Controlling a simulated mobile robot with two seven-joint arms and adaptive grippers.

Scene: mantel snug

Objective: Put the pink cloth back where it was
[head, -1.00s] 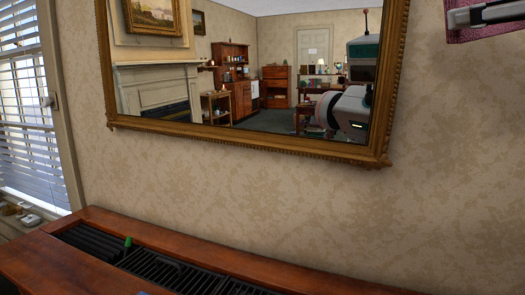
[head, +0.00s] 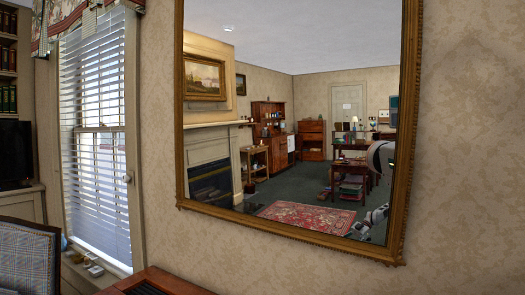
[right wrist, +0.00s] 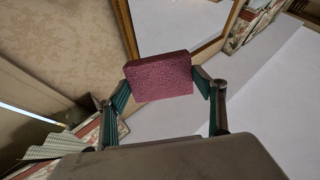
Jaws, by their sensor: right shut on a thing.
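The pink cloth (right wrist: 158,77) shows in the right wrist view as a thick, block-like, textured pink piece. My right gripper (right wrist: 163,86) is shut on it, with one green-padded finger at each side. The cloth is held up in the air, with the wall and the framed mirror behind it. Neither the cloth nor my right gripper shows in the head view now. My left gripper is in neither view.
A gilt-framed mirror (head: 290,110) hangs on the patterned wall and reflects the room and part of me. Left are a window with blinds (head: 97,130) and a plaid chair (head: 28,255). A wooden top (head: 155,282) shows at the bottom edge.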

